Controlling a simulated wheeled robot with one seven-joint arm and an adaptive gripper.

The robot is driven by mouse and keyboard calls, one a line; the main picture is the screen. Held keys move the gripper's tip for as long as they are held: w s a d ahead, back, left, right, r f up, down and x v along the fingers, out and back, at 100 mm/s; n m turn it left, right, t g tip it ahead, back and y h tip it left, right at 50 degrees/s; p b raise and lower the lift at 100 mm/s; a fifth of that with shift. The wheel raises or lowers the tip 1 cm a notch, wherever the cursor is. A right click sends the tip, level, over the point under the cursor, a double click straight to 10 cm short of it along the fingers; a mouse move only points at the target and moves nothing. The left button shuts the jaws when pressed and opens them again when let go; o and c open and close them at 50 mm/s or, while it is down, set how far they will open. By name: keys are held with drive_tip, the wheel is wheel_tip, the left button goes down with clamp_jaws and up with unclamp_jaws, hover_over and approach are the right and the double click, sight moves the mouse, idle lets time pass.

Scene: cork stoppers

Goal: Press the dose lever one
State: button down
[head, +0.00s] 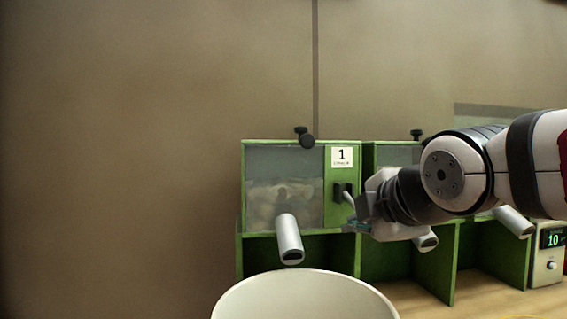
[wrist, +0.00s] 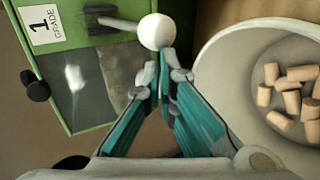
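The green dispenser marked 1 (head: 342,157) stands at the left of the row; its label also shows in the wrist view (wrist: 43,25). Its dose lever (head: 348,197) sticks out from dark slots below the label, and in the wrist view the lever ends in a white ball knob (wrist: 156,31). My gripper (head: 352,228) is at the dispenser's front, just by the lever's end. In the wrist view its teal fingers (wrist: 158,82) are shut, tips together, with nothing seen between them. The knob appears right at the tips; I cannot tell whether they touch.
A white bin (head: 305,287) stands before the dispenser, and in the wrist view several cork stoppers (wrist: 292,93) lie inside it. A grey spout (head: 289,240) points down toward the bin. More dispensers stand to the right, then a box with a green display (head: 552,239).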

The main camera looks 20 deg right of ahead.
drive_tip(key=shift+r, duration=0.3)
drive_tip(key=shift+r+p, duration=0.55)
drive_tip(key=shift+r, duration=0.15)
drive_tip(key=shift+d, duration=0.1)
